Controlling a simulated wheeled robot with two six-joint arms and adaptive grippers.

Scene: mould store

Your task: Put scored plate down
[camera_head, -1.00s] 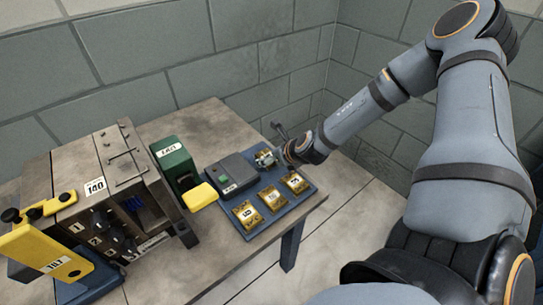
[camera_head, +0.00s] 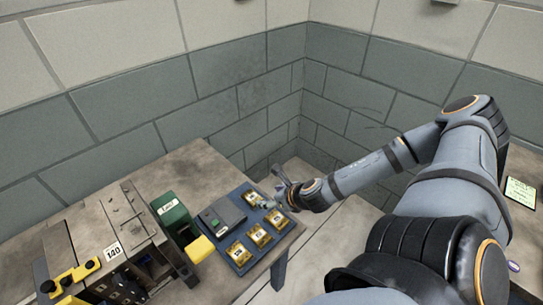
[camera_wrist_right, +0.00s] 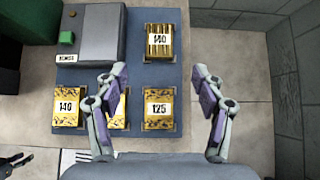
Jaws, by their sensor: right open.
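The scored plate (camera_wrist_right: 160,42) is a brass plate with grooves and a "140" label. It lies at the upper right of the blue mat (camera_wrist_right: 145,73) in the wrist view. In the head view it is at the mat's far corner (camera_head: 254,199), partly behind the fingertips. My right gripper (camera_wrist_right: 159,84) is open and empty, its fingers wide apart above the mat, on the near side of the scored plate. It comes in from the right in the head view (camera_head: 276,197).
A row of brass plates lies along the mat's near edge, including one marked 125 (camera_wrist_right: 158,105) and another 140 (camera_wrist_right: 66,107). A grey device (camera_head: 222,213) stands beside them. Left are a green box (camera_head: 172,216) and a machine marked 140 (camera_head: 112,235). Walls enclose the back.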

